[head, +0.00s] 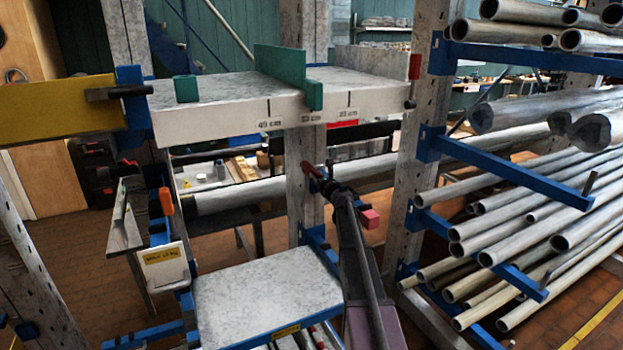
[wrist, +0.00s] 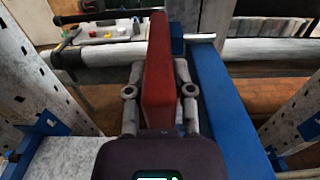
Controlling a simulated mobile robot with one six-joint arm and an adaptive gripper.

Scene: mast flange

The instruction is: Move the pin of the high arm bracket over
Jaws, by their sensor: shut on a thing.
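My gripper (head: 322,182) is in front of the middle grey upright in the head view. In the wrist view my gripper (wrist: 159,88) is shut on a flat red piece (wrist: 158,65), one finger on each side. The red piece also shows small in the head view (head: 311,170). I cannot see a pin shank; the lower end of the red piece is hidden by my gripper. A blue bracket arm (wrist: 226,105) runs just right of the red piece in the wrist view. I cannot tell whether they touch.
A grey shelf (head: 210,92) with a green fence (head: 285,75) is above left of my gripper. A grey-topped stand (head: 265,290) is below. Blue rack arms (head: 515,172) with many pipes stand at the right. A long pipe (head: 255,190) lies behind.

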